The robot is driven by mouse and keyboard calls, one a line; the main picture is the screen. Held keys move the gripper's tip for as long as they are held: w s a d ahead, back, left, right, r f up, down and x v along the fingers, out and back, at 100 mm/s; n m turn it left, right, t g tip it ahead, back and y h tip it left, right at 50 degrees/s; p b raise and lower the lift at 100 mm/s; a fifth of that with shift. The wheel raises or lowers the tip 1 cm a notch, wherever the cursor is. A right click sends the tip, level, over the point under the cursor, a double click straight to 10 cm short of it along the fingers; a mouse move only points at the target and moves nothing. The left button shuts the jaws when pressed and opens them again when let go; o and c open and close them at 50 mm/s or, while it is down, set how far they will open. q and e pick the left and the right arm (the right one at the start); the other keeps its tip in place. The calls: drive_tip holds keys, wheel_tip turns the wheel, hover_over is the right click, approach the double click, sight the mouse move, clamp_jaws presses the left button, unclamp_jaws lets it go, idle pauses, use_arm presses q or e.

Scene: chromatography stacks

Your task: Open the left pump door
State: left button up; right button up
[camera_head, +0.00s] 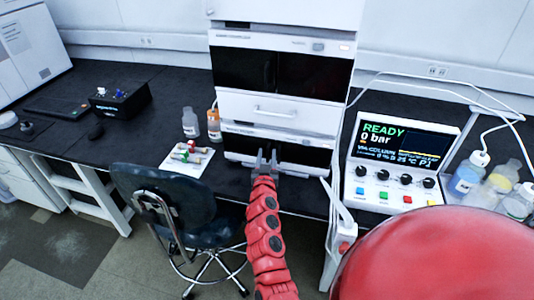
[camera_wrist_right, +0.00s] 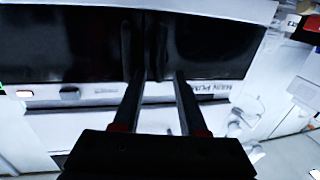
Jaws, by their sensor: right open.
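The lower unit of the central stack has a black double-door front, which I take to be the pump. Its left door (camera_head: 242,142) looks closed in the head view, beside the right door (camera_head: 309,156). In the wrist view the scene seems upside down, so the left door (camera_wrist_right: 215,45) is on the right. Two dark upright handles stand at the middle seam. My right gripper (camera_head: 267,157) is open in front of the doors; in the wrist view its fingers (camera_wrist_right: 158,78) point at the seam, one handle lined up between them. Contact cannot be told. My left gripper is out of view.
A control box with a screen (camera_head: 405,141) stands right of the stack, with bottles (camera_head: 467,174) beyond it. A white tray of vials (camera_head: 187,158) and small bottles (camera_head: 191,123) are on the left. A dark chair (camera_head: 165,200) stands at the bench front.

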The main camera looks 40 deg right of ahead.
drive_tip(key=shift+w+d, duration=0.3)
drive_tip(key=shift+w, duration=0.05)
drive_tip(key=shift+c, duration=0.2)
clamp_jaws()
drive_tip(key=shift+a, duration=0.1)
idle(1.0)
